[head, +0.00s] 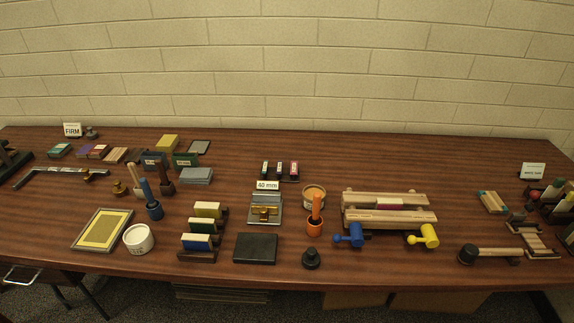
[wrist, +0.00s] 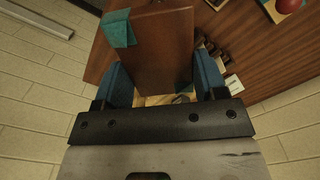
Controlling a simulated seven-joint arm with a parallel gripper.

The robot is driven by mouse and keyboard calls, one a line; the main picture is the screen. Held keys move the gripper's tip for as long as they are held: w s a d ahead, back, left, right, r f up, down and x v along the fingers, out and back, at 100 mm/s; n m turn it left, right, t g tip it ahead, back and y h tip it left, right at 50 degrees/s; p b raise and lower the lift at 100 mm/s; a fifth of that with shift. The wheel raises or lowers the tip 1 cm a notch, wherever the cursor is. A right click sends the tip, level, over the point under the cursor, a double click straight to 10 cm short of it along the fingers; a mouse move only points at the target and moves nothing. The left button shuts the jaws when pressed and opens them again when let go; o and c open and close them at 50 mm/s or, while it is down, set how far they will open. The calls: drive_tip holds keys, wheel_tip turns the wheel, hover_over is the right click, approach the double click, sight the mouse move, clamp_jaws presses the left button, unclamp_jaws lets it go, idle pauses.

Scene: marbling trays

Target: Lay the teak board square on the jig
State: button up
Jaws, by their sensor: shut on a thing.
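In the wrist view, a flat reddish-brown board (wrist: 152,50), which looks like the teak board, stands between the two blue fingers of my gripper (wrist: 161,66). My gripper is shut on it. A teal piece (wrist: 118,29) covers the board's upper left corner. I cannot make out my gripper or the held board in the head view. No item there is clearly marked as the jig, and I cannot tell which one it is.
In the head view, the brown table (head: 330,165) holds many small tools. A dark slab (head: 256,249) lies near the front edge.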

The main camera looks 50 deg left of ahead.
drive_tip(key=s+a+f+n, duration=0.2)
drive_tip(key=s+a, duration=0.3)
drive_tip(key=a, duration=1.2)
drive_tip(key=s+a+f+n, duration=0.1)
drive_tip(key=s+a, duration=0.3)
drive_tip(key=a, duration=1.4)
drive_tip(key=s+a+f+n, duration=0.2)
drive_tip(key=s+a, duration=0.3)
drive_tip(key=a, duration=1.2)
drive_tip(key=n, duration=0.4)
hover_over(235, 193)
wheel_tip(235, 193, down, 5)
drive_tip(key=shift+a+r, duration=0.1)
drive_tip(key=shift+r, duration=0.1)
drive_tip(key=shift+f, duration=0.1)
drive_tip(key=shift+f, duration=2.4)
drive_tip(key=shift+f, duration=0.15)
drive_tip(key=shift+f, duration=2.35)
